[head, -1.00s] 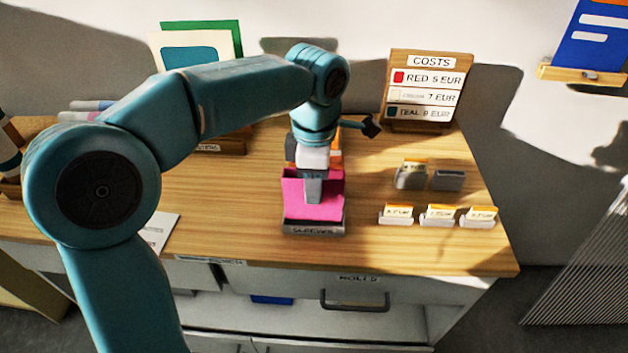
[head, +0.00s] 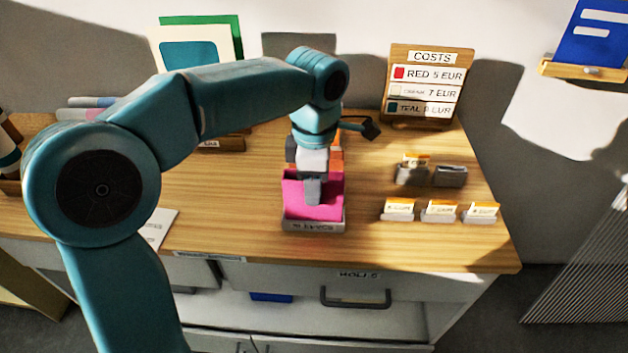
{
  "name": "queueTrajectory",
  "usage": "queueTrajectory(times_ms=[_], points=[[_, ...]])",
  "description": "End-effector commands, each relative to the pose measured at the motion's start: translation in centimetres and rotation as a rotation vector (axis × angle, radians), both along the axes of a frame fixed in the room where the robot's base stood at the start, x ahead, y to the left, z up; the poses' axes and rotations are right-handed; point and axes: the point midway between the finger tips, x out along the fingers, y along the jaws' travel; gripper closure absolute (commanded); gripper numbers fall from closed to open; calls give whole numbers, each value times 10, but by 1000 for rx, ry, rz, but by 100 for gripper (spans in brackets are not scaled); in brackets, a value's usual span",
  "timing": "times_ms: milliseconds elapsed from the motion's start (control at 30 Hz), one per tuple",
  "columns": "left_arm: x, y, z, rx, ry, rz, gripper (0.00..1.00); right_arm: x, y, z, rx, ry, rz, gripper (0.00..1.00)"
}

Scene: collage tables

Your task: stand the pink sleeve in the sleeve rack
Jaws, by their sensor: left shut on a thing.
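The pink sleeve (head: 328,211) stands upright in the grey sleeve rack (head: 314,227) near the front of the wooden table. Its lower edge is behind the rack's front wall, so I cannot see whether it touches the bottom. My left gripper (head: 312,191) reaches down from above and is shut on the sleeve's upper edge, with one grey finger in front of the pink face. The other finger is hidden behind the sleeve. My right gripper is not in view.
A costs board (head: 428,88) stands at the back right. Several small card holders (head: 440,212) stand right of the rack. A white card (head: 158,228) lies at the left. A drawer handle (head: 355,299) juts out below the table (head: 400,250). Bare wood lies left of the rack.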

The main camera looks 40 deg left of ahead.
Motion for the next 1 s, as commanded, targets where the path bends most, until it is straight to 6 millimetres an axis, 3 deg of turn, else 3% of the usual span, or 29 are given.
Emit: queueTrajectory(times_ms=[1000], points=[[1,0,-20,1,-1,0,100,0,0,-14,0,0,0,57]])
